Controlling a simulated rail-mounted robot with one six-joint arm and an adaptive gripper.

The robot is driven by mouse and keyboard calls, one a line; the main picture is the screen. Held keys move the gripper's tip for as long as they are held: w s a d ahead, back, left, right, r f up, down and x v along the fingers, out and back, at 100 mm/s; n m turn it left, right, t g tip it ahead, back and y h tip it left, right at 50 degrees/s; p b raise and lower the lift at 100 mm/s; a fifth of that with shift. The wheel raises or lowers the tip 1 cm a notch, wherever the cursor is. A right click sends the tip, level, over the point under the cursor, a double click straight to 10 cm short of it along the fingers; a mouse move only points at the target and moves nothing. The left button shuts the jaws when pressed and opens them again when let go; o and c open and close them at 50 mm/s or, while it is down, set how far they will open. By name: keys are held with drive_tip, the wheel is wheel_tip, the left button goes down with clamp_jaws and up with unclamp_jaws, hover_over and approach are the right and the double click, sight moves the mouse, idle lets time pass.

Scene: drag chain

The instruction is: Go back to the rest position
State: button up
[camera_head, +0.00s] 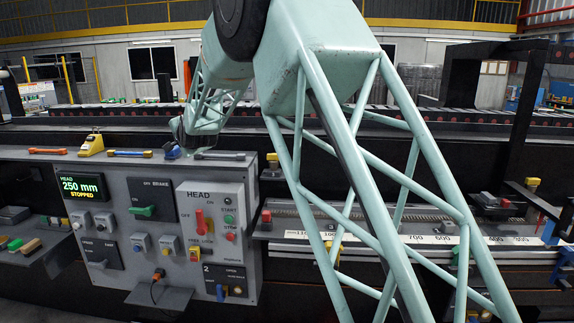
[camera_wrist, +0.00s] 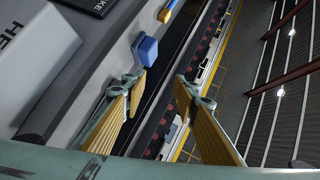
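My gripper (camera_wrist: 158,85) shows in the wrist view with its two yellow-padded fingers spread apart and nothing between them. In the head view my lattice arm crosses the middle of the picture, and its far end comes down behind the top edge of the grey control panel (camera_head: 105,181). The fingers cannot be made out there. In the wrist view the panel (camera_wrist: 60,85) lies to the left of the fingers. A blue block (camera_wrist: 147,50) on its edge is just beyond the left fingertip, seemingly apart from it.
The panel carries a display (camera_head: 82,187) reading 250 mm STOPPED, a green brake handle (camera_head: 143,211) and a red head switch (camera_head: 201,221). A yellow tool (camera_head: 92,145) and several handles lie along its top. A long conveyor (camera_head: 450,118) runs behind. A scale rail (camera_head: 430,240) extends to the right.

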drive_tip(key=s+d+r+n+g+h+b, duration=0.1)
drive_tip(key=s+d+n+h, duration=0.1)
drive_tip(key=s+d, duration=0.95)
drive_tip(key=s+d+r+n+g+h+b, duration=0.1)
drive_tip(key=s+d+g+b, duration=0.1)
drive_tip(key=s+d, duration=0.9)
drive_tip(key=s+d+n+g+h+b, duration=0.15)
drive_tip(key=s+d, duration=0.45)
drive_tip(key=d, duration=1)
drive_tip(key=s+d+f+n+g+h+b, duration=0.1)
drive_tip(key=s+d+f, duration=0.4)
drive_tip(key=s, duration=1)
drive_tip(key=s+d+f+n+g+h+b, duration=0.1)
drive_tip(key=s+d+f, duration=0.4)
drive_tip(key=s, duration=1)
drive_tip(key=s+d+f+n+g+h+b, duration=0.1)
drive_tip(key=s+d+f, duration=0.4)
drive_tip(key=s+d, duration=0.5)
drive_tip(key=s+n+g+b, duration=0.1)
drive_tip(key=s+n, duration=0.1)
drive_tip(key=s, duration=0.4)
drive_tip(key=shift+d+f, duration=0.15)
drive_tip(key=shift+f, duration=0.05)
wheel_tip(320, 180, down, 2)
drive_tip(key=shift+f+b, duration=0.25)
drive_tip(key=shift+b, duration=0.95)
